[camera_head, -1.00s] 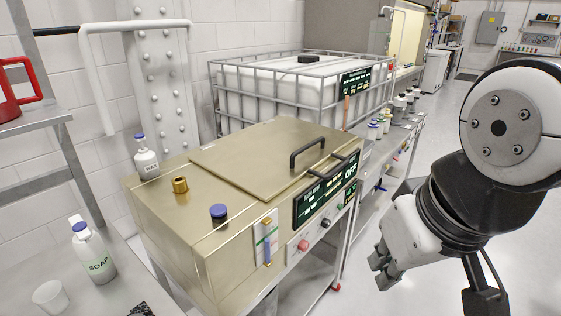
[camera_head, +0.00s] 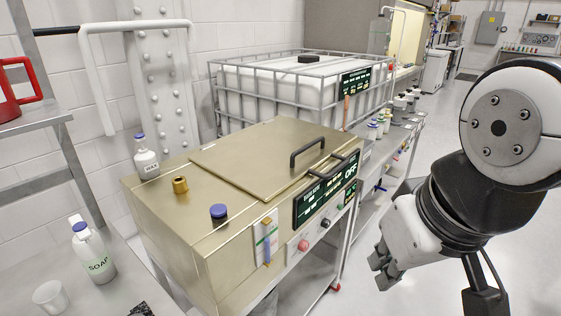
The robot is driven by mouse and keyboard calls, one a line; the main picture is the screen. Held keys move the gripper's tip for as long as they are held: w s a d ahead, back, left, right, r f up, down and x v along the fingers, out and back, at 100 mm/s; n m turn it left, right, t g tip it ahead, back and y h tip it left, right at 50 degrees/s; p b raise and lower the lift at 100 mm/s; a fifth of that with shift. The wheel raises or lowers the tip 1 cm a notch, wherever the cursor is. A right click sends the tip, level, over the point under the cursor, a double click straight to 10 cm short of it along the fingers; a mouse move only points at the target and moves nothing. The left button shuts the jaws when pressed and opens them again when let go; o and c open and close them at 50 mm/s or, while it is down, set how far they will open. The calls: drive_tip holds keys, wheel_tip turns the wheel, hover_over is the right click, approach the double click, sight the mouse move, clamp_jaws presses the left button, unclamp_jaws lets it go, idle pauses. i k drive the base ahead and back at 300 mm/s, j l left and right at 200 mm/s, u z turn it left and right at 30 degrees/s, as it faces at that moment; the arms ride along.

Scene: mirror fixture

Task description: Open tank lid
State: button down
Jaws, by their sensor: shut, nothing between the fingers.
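The tank (camera_head: 180,225) is a brass-coloured metal box on a cart in the middle of the view. Its flat lid (camera_head: 245,160) lies closed on top. A black arched handle (camera_head: 307,151) stands on the lid near its right end, and a second black bar (camera_head: 336,172) juts out at the front edge above the display. My gripper (camera_head: 379,272) hangs to the right of the tank, over the floor, well apart from the handle. It is shut and empty, with its fingers pointing down and left.
A display reading OFF (camera_head: 318,196) is on the tank's front. A soap bottle (camera_head: 93,255) and white cup (camera_head: 49,296) stand at lower left. A caged white container (camera_head: 290,88) is behind. The floor at right is clear.

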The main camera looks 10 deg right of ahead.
sight(263, 161)
drive_tip(key=i+l, duration=0.3)
drive_tip(key=i, duration=0.2)
drive_tip(key=i+l, duration=0.3)
drive_tip(key=i, duration=0.25)
drive_tip(key=j+u, duration=0.05)
